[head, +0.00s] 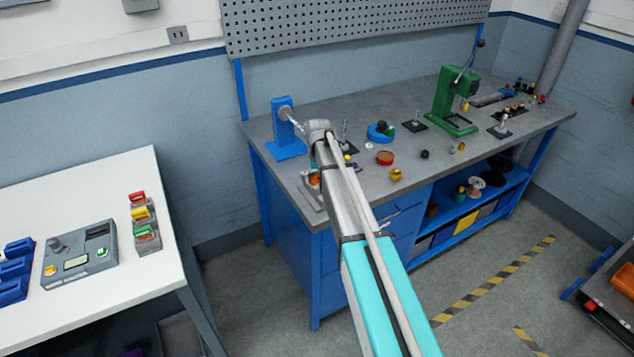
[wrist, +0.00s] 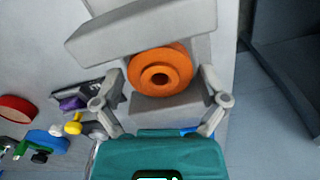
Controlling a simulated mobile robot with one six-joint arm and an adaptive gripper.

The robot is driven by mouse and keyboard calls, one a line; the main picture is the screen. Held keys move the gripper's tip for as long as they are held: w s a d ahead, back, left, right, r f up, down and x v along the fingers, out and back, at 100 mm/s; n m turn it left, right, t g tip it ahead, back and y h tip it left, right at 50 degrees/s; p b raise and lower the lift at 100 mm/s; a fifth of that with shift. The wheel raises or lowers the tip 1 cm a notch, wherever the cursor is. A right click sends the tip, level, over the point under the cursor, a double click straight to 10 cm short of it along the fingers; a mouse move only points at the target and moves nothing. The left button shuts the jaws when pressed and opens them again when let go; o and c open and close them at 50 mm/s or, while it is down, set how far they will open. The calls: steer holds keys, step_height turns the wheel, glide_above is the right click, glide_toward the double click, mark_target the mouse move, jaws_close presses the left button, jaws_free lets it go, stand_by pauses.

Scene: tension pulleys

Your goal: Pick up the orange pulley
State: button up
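The orange pulley (wrist: 160,70) is a thick ring with a dark centre hole, seated among grey block-like parts of a fixture (wrist: 140,25) in the wrist view. My gripper (wrist: 160,78) has its two fingers spread, one on each side of the pulley. I cannot tell whether either finger touches it. In the head view a small orange patch of the pulley (head: 313,180) shows beside my arm at the bench's left end; my arm hides most of the gripper there.
The grey workbench (head: 400,180) holds a blue stand (head: 287,135), a red round part (head: 385,158), a yellow part (head: 396,175) and a green press (head: 452,105). A purple part (wrist: 72,103) and a yellow knob (wrist: 73,127) lie left of my gripper. A white table (head: 90,190) stands left.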

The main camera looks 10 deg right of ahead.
steer(key=c, duration=0.7)
steer(key=shift+c, duration=0.2)
steer(key=shift+r, duration=0.1)
step_height(320, 180, up, 10)
steer(key=p, duration=1)
